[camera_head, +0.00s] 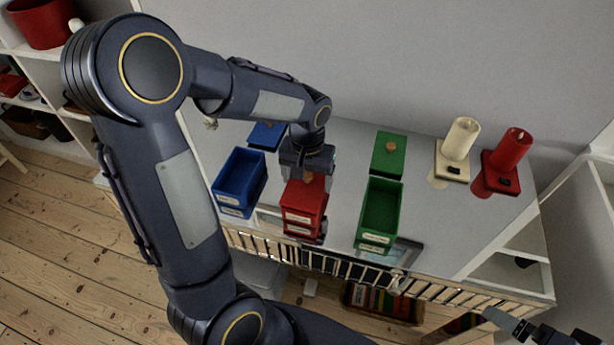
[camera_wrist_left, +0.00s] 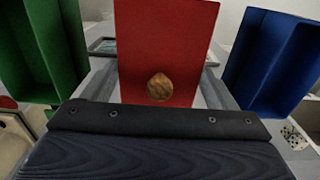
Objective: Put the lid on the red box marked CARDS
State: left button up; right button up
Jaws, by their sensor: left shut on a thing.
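The red box (camera_head: 300,217) stands between the blue and green boxes, with a pale label on its front; the lettering is too small to read. The red lid (camera_head: 304,190) lies over the top of the box, its wooden knob (camera_wrist_left: 160,88) facing up. I cannot tell whether it rests on the rim or is just above it.
An open blue box (camera_head: 240,178) stands left, an open green box (camera_head: 381,208) right. A blue lid (camera_head: 266,135) and green lid (camera_head: 389,155) lie behind them. Cream (camera_head: 460,138) and red (camera_head: 510,149) candles stand at the right. A railing (camera_head: 340,265) runs along the front edge.

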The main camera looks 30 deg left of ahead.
pick_arm(q)
jog(key=shift+f+b, duration=0.3)
jog(key=shift+f, duration=0.1)
dwell(0.5)
jog(key=o, duration=0.9)
jog(key=shift+r, duration=0.1)
jog(key=shift+r+p, duration=2.9)
jog(key=shift+r, duration=0.6)
